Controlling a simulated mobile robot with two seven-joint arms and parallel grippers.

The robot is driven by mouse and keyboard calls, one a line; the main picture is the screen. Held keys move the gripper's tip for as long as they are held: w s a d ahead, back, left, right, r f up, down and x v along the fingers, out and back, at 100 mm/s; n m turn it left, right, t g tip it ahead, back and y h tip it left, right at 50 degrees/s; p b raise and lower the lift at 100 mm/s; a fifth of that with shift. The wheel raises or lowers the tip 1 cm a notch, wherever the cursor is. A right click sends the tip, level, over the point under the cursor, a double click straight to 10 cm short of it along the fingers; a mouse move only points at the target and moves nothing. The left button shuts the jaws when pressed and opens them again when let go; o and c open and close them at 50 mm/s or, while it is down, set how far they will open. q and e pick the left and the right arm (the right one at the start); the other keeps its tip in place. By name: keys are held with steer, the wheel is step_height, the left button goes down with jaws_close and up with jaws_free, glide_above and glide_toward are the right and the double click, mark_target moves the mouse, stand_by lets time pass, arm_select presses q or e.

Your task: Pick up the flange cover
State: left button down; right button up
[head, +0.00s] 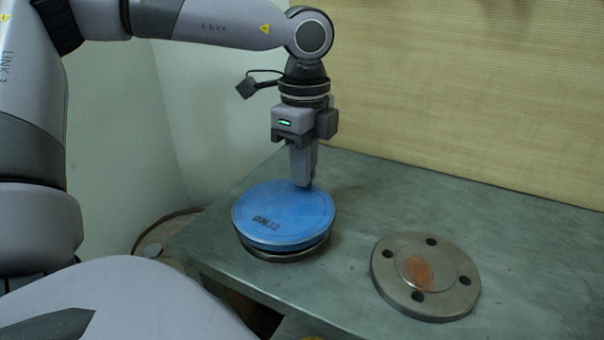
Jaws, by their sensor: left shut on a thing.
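The flange cover, a round blue disc (281,214) with dark lettering on its top, is over a dark metal flange (287,254) near the bench's left front edge. It looks slightly tilted, with a dark gap under its near edge; whether it is clear of the flange all round I cannot tell. My left gripper (304,184) points straight down at the cover's far right rim and is shut on it. The fingertips are partly hidden behind the rim. My right gripper is out of view.
A grey metal flange (448,297) with several bolt holes and a rust-coloured centre lies to the right on the grey-green bench (510,230). The bench is clear behind and right of it. A ribbed beige wall (450,90) stands behind. A round rusty-rimmed object (150,250) is beyond the left edge.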

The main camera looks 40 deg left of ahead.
arm_select(q)
step_height(320, 180, up, 18)
steer(key=p, duration=0.2)
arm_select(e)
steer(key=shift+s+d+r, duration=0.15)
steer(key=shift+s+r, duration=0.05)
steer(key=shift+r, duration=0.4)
